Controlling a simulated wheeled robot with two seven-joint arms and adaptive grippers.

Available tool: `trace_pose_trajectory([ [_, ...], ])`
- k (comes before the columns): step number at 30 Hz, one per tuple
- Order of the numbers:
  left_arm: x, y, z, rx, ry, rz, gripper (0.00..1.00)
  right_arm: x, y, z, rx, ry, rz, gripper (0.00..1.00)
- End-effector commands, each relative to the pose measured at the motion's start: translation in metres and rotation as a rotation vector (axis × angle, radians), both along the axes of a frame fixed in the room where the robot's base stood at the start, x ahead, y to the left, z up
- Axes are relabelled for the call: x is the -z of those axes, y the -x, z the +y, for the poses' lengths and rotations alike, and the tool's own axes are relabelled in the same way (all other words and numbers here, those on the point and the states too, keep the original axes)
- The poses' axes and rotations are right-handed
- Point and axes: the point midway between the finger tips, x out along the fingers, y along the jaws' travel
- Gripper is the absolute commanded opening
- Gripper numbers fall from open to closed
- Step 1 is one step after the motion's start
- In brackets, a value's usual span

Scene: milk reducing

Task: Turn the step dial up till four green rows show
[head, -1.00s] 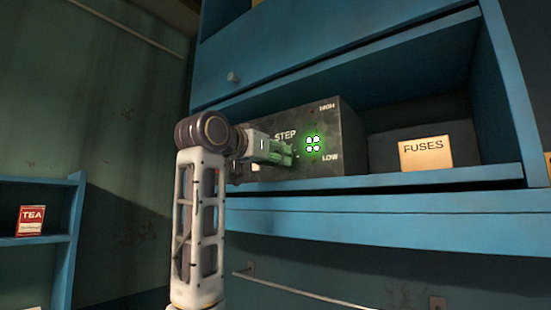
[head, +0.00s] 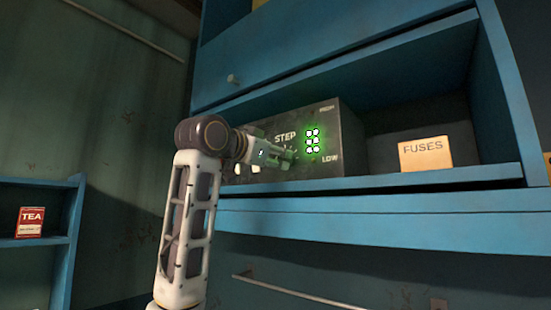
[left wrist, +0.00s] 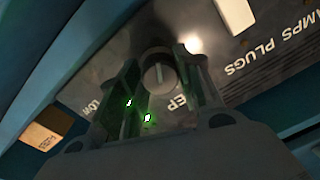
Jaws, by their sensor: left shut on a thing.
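The dark control box (head: 350,135) on the shelf is marked STEP, with HIGH above and LOW below its lamps. Its green lamps (head: 312,141) show three lit rows of two. My left gripper (head: 288,155) is at the box front, just left of the lamps. In the left wrist view the grey round step dial (left wrist: 160,76) sits between the two fingers of my left gripper (left wrist: 162,85), which is shut on it. In the head view the gripper hides the dial. My right gripper is in neither view.
A box labelled FUSES (head: 425,154) stands right of the control box on the blue shelf (head: 440,178). A TEA box (head: 30,221) is on a lower left shelf. A rail (head: 290,290) runs below. White switches (left wrist: 236,14) sit beside the dial.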

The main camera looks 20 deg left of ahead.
Motion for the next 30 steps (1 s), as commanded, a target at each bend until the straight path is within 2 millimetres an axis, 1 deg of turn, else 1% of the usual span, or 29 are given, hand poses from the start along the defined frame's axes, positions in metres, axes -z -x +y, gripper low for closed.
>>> trace_pose_trajectory([
  [1, -0.001, 0.001, 0.0, -0.001, 0.001, -0.003, 0.11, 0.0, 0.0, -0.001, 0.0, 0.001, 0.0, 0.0],
  [2, -0.001, 0.001, 0.0, -0.001, 0.001, -0.003, 0.39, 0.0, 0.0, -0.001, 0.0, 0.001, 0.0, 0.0],
  [6, -0.001, 0.001, 0.0, 0.0, 0.002, -0.003, 0.57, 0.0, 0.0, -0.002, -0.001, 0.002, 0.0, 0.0],
  [20, -0.001, 0.003, 0.001, 0.0, 0.002, -0.002, 0.58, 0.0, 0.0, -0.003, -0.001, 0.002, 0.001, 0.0],
  [26, 0.0, 0.016, 0.006, -0.001, 0.001, -0.002, 0.58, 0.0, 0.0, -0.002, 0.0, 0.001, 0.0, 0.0],
  [30, 0.0, 0.032, 0.011, -0.001, 0.002, -0.003, 0.58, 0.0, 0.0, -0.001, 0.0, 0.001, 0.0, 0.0],
])
